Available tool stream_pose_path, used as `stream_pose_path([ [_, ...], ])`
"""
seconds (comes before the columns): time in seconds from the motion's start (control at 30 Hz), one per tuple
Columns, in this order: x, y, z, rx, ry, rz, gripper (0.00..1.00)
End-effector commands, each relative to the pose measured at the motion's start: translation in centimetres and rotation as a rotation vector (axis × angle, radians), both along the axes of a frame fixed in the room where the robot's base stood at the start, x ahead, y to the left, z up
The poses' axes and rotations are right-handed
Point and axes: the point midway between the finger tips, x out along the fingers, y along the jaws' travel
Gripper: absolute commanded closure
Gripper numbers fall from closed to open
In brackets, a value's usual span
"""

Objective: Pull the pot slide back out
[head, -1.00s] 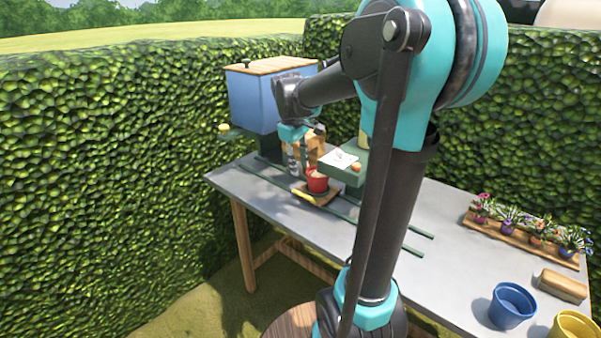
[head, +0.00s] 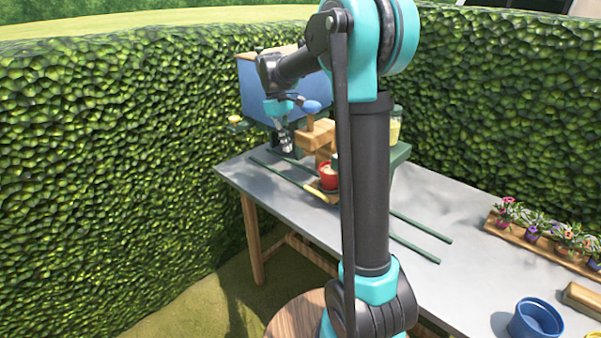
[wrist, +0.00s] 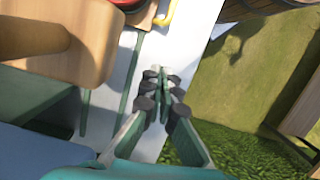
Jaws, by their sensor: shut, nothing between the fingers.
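The pot slide is a small wooden board (head: 326,197) with a yellow handle (head: 313,190) on its front edge. It sits on two green rails on the grey table. A red pot (head: 328,174) with pale brown fill stands upright on it, partly behind my arm. My gripper (head: 286,148) is shut and empty, left of and beyond the slide, apart from it. In the wrist view my gripper's fingertips (wrist: 160,73) meet over the table edge; the yellow handle (wrist: 168,12) and part of the slide (wrist: 143,14) show at the top.
A wooden block (head: 316,136) stands close right of my gripper, with a blue knob (head: 311,106) above. A blue bin (head: 256,92) is behind. The rails (head: 420,240) run right across clear table. Flower pots (head: 533,232) and an empty blue pot (head: 536,320) are at right.

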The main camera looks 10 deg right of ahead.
Motion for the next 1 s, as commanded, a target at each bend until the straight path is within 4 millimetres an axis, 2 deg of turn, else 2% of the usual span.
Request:
stream_pose_path([
  [0.13, 0.2, 0.2, -0.7, 0.0, 0.012, 0.003, 1.0],
  [0.27, -0.1, 0.0, -2.4, 0.0, 0.011, 0.002, 1.0],
  [0.67, -1.3, -1.2, -9.9, -0.001, 0.01, 0.002, 1.0],
  [0.8, -2.9, -2.6, -10.6, -0.001, 0.01, 0.002, 1.0],
  [1.0, -4.0, -3.6, -11.1, -0.001, 0.01, 0.002, 1.0],
])
